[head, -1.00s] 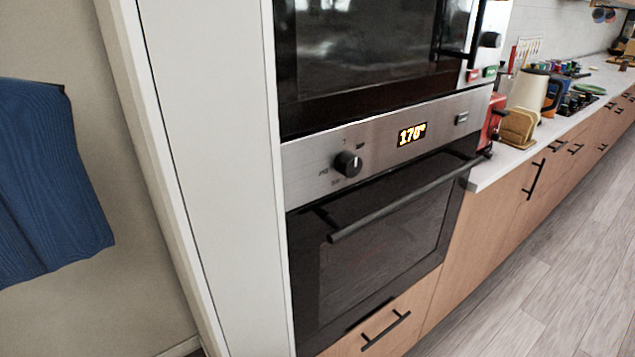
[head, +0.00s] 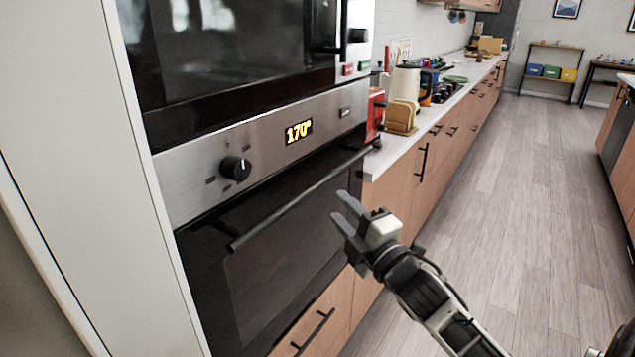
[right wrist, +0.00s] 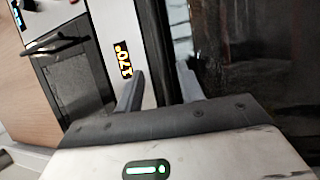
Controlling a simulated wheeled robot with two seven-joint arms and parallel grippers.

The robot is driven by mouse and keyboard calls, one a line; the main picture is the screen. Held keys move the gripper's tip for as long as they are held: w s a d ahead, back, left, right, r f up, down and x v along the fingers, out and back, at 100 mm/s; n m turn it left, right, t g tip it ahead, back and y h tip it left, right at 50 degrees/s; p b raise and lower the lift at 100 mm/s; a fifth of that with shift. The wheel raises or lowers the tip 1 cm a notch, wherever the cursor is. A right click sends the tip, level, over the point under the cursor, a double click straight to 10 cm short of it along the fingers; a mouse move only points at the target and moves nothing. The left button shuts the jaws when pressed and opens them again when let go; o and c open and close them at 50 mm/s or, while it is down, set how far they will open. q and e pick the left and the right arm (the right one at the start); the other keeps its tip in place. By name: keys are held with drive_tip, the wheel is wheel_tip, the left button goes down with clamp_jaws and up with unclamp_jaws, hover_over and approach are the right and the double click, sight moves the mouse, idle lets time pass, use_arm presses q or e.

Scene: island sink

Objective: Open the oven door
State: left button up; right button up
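The oven (head: 255,165) has a steel control panel with a round knob and a lit 170° display. Its dark glass door (head: 285,255) is closed. A straight dark bar handle (head: 300,198) runs across the door's top. My right gripper (head: 338,208) is open and empty, in front of the door's right side, apart from the handle and appearing below its right half.
A second black-glass appliance (head: 235,55) sits above the oven. A wooden drawer (head: 320,325) with a dark handle lies below. To the right, a counter holds a red toaster (head: 375,115), bread slices (head: 400,117) and a kettle (head: 405,85). The floor (head: 530,200) at right is clear.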

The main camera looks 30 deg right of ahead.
sight(318, 181)
drive_tip(key=w, duration=0.3)
drive_tip(key=w+r, duration=0.1)
drive_tip(key=w, duration=0.2)
drive_tip(key=w+p, duration=0.1)
drive_tip(key=w, duration=0.2)
drive_tip(key=shift+r, duration=0.25)
clamp_jaws()
